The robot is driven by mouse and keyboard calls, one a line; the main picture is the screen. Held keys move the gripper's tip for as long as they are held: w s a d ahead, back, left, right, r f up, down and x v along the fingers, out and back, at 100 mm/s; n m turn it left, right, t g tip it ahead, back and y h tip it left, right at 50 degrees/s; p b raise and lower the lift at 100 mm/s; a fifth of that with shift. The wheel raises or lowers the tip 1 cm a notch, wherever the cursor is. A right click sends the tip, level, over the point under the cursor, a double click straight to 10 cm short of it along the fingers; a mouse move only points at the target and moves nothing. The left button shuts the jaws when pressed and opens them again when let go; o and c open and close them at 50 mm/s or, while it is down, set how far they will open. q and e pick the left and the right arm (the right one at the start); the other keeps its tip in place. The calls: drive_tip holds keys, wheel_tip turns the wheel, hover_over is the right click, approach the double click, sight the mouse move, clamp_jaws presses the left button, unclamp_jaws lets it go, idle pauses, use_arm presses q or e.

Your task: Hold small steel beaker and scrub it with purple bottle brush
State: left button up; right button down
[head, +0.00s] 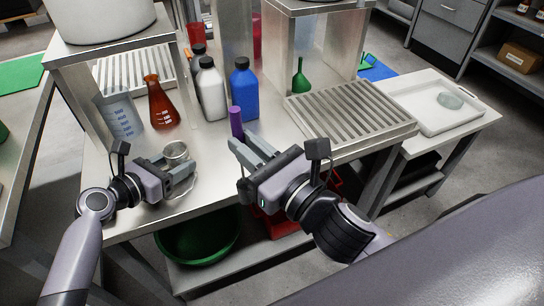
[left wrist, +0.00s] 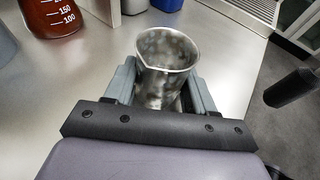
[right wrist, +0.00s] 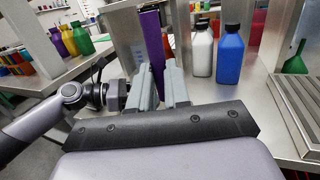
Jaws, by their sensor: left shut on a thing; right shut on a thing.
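The small steel beaker (head: 176,151) is upright between the fingers of my left gripper (head: 180,172), at the front left of the steel table. In the left wrist view the beaker (left wrist: 166,55) shows its open rim and spout, with the fingers on both sides of it. My right gripper (head: 247,150) is shut on the purple bottle brush (head: 236,122), to the right of the beaker and apart from it. In the right wrist view the brush (right wrist: 152,45) stands up from between the fingertips. Its lower part is hidden by the fingers.
Behind the grippers stand a measuring beaker (head: 122,115), an amber flask (head: 161,103), a white bottle (head: 211,90) and a blue bottle (head: 245,92). A slotted drain rack (head: 350,112) is at right. A green basin (head: 198,240) is below the table.

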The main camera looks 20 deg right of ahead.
drive_tip(key=w+a+r+m+t+h, duration=0.1)
drive_tip(key=w+a+r+m+h, duration=0.2)
drive_tip(key=w+a+r+h, duration=0.3)
drive_tip(key=w+a+r, duration=0.5)
drive_tip(key=w+r, duration=0.1)
drive_tip(key=w, duration=0.1)
drive_tip(key=shift+w+a+m, duration=0.4)
wheel_tip(320, 180, down, 11)
drive_tip(key=shift+r, duration=0.2)
idle(0.8)
drive_tip(key=shift+f, duration=0.8)
idle(0.8)
drive_tip(key=shift+d+r, duration=0.15)
drive_tip(key=shift+d, duration=0.05)
